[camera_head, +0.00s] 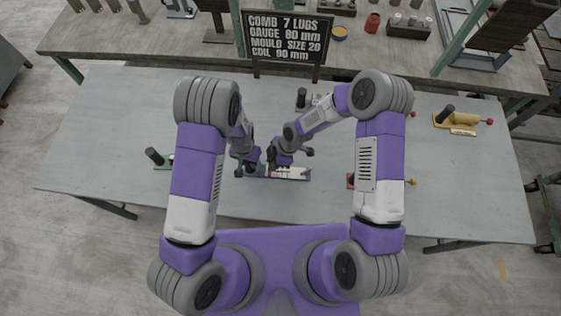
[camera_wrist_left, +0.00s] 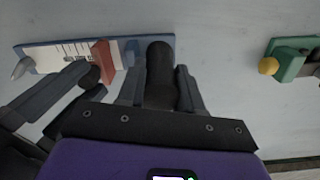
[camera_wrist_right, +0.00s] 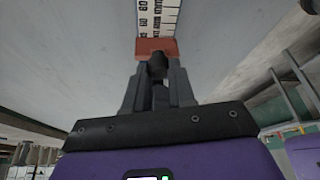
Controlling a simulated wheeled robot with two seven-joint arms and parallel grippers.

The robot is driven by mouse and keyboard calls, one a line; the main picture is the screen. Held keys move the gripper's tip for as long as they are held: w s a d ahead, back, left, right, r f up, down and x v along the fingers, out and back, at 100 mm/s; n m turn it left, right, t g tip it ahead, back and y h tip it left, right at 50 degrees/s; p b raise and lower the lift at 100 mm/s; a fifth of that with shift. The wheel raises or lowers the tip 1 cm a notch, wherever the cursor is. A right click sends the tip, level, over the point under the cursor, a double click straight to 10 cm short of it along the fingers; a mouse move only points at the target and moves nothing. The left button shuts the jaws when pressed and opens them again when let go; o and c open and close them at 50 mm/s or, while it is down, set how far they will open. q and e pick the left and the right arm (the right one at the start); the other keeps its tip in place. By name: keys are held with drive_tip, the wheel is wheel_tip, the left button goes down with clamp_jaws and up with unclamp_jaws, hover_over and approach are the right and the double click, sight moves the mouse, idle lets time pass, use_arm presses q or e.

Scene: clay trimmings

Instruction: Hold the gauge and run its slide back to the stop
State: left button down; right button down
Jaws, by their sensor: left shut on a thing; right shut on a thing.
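The gauge has a blue base (camera_head: 306,178), a white scale (camera_wrist_left: 60,56) with black marks, a red slide (camera_wrist_left: 106,62) and an upright black handle (camera_wrist_left: 160,65). It lies on the grey table before me. My left gripper (camera_wrist_left: 160,88) is shut on the black handle. My right gripper (camera_wrist_right: 156,80) is shut on the slide's small dark knob (camera_wrist_right: 157,64). In the left wrist view the slide stands near the handle end of the scale, with a small gap between. A grey pointed piece (camera_wrist_left: 22,68) sits at the scale's other end. The stop cannot be made out clearly.
Other handled tools lie around: a green one (camera_head: 160,164) left, a yellow one (camera_head: 457,122) right, one behind (camera_head: 301,99), and one with a yellow knob (camera_head: 412,182) partly behind my right arm. A sign reading "GAUGE 80 mm" (camera_head: 287,36) stands behind.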

use_arm(q)
drive_tip(key=shift+d, duration=0.15)
use_arm(e)
drive_tip(key=c, duration=0.9)
unclamp_jaws()
drive_tip(key=shift+a, duration=0.1)
drive_tip(key=shift+c, duration=0.2)
drive_tip(key=v, duration=1.2)
use_arm(q)
drive_tip(key=c, duration=0.7)
unclamp_jaws()
drive_tip(key=shift+o, duration=0.2)
